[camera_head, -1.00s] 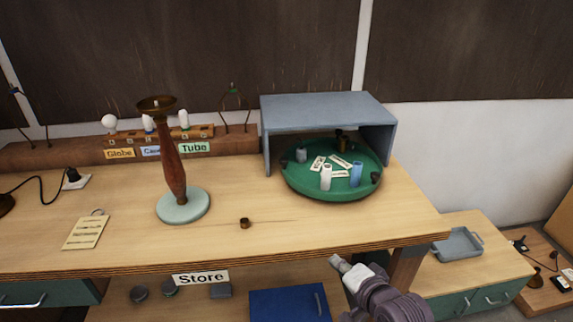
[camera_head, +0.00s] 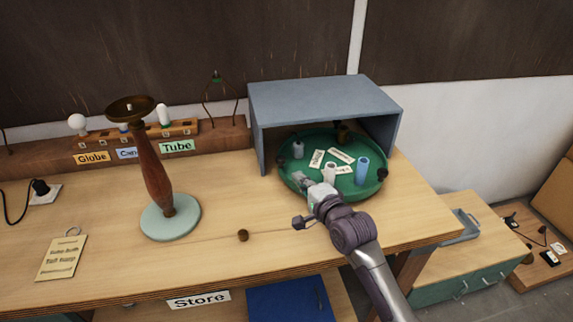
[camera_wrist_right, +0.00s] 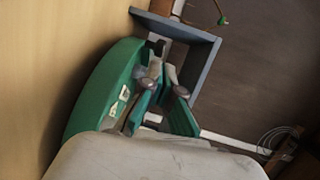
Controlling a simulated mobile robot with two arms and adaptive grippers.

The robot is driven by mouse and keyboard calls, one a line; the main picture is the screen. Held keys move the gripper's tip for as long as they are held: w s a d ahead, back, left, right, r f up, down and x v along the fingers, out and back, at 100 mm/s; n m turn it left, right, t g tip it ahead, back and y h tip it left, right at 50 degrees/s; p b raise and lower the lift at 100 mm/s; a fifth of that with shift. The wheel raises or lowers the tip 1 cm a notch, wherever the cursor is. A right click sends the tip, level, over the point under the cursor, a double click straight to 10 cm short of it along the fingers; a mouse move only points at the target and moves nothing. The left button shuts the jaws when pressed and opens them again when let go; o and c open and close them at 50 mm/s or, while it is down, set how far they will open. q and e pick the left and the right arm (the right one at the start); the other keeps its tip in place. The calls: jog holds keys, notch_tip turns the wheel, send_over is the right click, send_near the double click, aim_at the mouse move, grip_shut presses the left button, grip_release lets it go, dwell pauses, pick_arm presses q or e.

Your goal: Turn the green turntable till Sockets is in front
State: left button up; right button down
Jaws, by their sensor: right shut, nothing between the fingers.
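The green turntable (camera_head: 300,187) sits on the bench, its rear part under a grey-blue open-fronted cover (camera_head: 325,98). On it are several white label cards (camera_head: 341,156) whose words are too small to read, a blue cylinder (camera_head: 362,170), a white cylinder (camera_head: 330,172) partly behind my gripper, a grey piece (camera_head: 298,149) and dark knobs at the rim. My right gripper (camera_head: 303,179) is shut and empty at the turntable's front-left edge; I cannot tell whether it touches. The turntable (camera_wrist_right: 83,101) also shows in the right wrist view, with my fingers before it. My left gripper is out of view.
A lamp with a wooden stem (camera_head: 154,175) stands left on a pale round base. A small brass part (camera_head: 242,235) lies on the bench front. Bulbs stand in a labelled rack (camera_head: 150,137) behind. The bench middle is mostly clear.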

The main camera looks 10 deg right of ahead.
aim_at(283, 162)
jog(key=x, duration=0.6)
jog(key=shift+w+p, duration=0.15)
jog(key=shift+p, duration=0.2)
jog(key=shift+w+a, duration=0.1)
jog(key=shift+w, duration=0.2)
jog(key=shift+w+a+f, duration=0.1)
jog(key=shift+w+f, duration=0.05)
jog(key=shift+w, duration=0.05)
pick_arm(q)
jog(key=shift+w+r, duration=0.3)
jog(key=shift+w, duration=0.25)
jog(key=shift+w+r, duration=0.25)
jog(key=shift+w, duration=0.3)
pick_arm(e)
jog(key=shift+w, duration=0.1)
